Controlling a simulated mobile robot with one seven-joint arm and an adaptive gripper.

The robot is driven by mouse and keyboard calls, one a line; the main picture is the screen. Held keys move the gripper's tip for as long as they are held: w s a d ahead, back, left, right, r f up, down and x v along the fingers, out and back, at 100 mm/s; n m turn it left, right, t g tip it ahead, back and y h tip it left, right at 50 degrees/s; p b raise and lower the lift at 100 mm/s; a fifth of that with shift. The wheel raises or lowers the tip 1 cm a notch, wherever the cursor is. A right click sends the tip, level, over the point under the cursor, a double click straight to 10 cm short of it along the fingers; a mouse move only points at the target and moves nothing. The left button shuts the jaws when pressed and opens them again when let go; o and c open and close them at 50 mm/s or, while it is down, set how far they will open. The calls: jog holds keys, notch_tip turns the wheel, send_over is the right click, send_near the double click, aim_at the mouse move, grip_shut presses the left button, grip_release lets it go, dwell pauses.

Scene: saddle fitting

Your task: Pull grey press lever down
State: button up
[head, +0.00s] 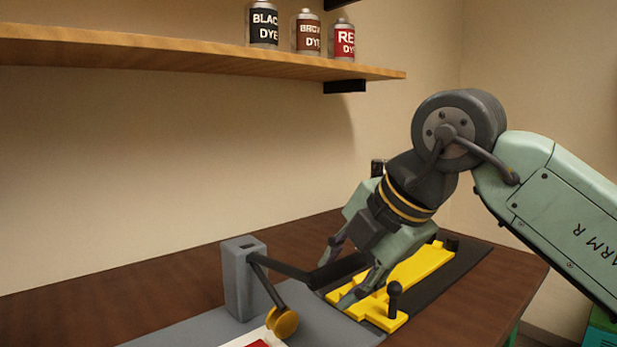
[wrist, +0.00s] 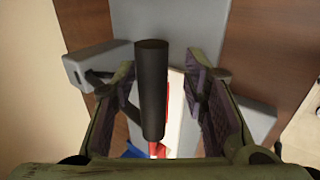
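The grey press (head: 240,283) stands on the table as an upright post at the centre left. Its lever has a dark arm ending in a thick black handle (head: 338,270) that points right, raised above the table. A second dark rod carries a gold round pad (head: 283,322) low in front of the post. My gripper (head: 343,272) is open, with one finger on each side of the handle. In the wrist view the black handle (wrist: 152,90) lies between the spread fingers, with a visible gap on the right. The grey post (wrist: 92,68) is at upper left.
A yellow fixture (head: 413,272) with black knobs sits on a dark mat right of and behind my gripper. A white and red piece (head: 262,342) lies below the pad. A shelf (head: 180,57) with several dye bottles hangs above; bare wood is at left.

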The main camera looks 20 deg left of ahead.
jog(key=shift+p+v, duration=1.7)
jog(key=shift+v, duration=1.3)
